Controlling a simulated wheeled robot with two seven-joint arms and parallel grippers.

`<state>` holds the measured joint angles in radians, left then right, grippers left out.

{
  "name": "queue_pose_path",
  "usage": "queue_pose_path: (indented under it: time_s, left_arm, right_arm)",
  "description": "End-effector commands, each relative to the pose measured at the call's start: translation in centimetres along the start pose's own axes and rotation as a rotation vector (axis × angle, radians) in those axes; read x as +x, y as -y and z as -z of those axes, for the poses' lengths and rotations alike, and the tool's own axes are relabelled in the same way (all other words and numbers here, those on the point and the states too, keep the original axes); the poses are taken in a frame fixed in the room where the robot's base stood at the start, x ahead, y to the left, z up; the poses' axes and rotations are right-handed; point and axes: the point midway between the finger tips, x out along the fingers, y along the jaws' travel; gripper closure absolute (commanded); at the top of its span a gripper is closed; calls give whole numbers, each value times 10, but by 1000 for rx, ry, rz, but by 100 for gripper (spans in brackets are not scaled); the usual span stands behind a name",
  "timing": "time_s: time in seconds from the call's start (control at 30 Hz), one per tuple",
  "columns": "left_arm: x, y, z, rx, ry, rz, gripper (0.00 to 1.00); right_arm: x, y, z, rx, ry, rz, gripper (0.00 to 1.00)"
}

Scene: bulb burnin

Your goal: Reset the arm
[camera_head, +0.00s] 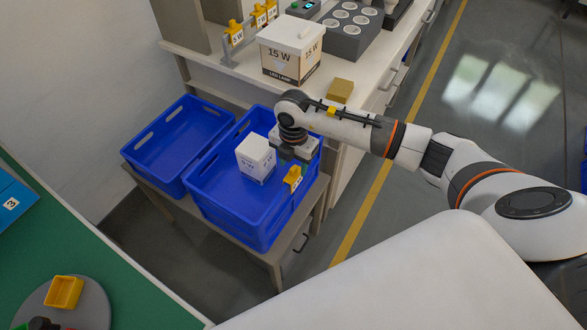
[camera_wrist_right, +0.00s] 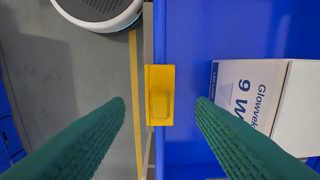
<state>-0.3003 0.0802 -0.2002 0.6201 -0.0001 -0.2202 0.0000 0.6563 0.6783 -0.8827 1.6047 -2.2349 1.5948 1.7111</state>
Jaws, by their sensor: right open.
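My right arm reaches in from the right in the head view. Its gripper (camera_head: 296,158) hangs over the right side of the right-hand blue crate (camera_head: 228,207). In the right wrist view the two green fingers (camera_wrist_right: 160,102) are apart, with nothing held between them. A yellow tag (camera_wrist_right: 160,95) on the crate's edge shows between and beyond the fingers; it also shows in the head view (camera_head: 293,178). A white box (camera_head: 256,160) marked 9 W in the wrist view (camera_wrist_right: 244,95) is in the crate beside the gripper. My left gripper is not in view.
An empty blue crate (camera_head: 150,145) stands to the left. Behind are a 15 W lamp box (camera_head: 291,52), a yellow block (camera_head: 340,90) and a grey rack with round sockets (camera_head: 347,40) on the counter. A green table (camera_head: 125,290) is at front left. Open floor lies right.

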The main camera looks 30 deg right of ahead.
Motion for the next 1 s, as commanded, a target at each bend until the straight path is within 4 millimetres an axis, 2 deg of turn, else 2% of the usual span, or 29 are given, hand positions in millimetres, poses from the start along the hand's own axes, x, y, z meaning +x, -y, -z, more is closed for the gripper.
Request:
queue_pose_path:
  time_s: [0.1, 0.3, 0.5, 0.67, 0.73, 0.77, 0.87, 0.93, 1.0]
  left_arm:
    - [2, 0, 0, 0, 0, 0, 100]
    - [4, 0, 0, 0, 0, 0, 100]
    - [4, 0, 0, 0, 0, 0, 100]
    - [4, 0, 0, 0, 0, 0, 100]
    - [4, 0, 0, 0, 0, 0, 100]
    - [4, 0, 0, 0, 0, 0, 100]
    - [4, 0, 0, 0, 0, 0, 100]
    - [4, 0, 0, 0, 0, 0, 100]
    - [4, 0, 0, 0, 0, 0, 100]
  right_arm:
    - [-28, 0, 1, -1, -3, 4, 50]
    - [-64, 1, 0, 0, -2, 3, 50]
    - [-80, 0, 0, 0, -1, 0, 50]
    - [-81, 0, -1, -2, 3, 2, 50]
    - [-79, 3, -8, -20, 28, 20, 50]
    - [-78, 6, -14, -35, 49, 37, 50]
    - [-72, 19, -52, -119, 177, 136, 50]
    - [-74, 32, -92, -194, 314, 257, 50]
    - [-85, 45, -137, -260, 475, 412, 50]
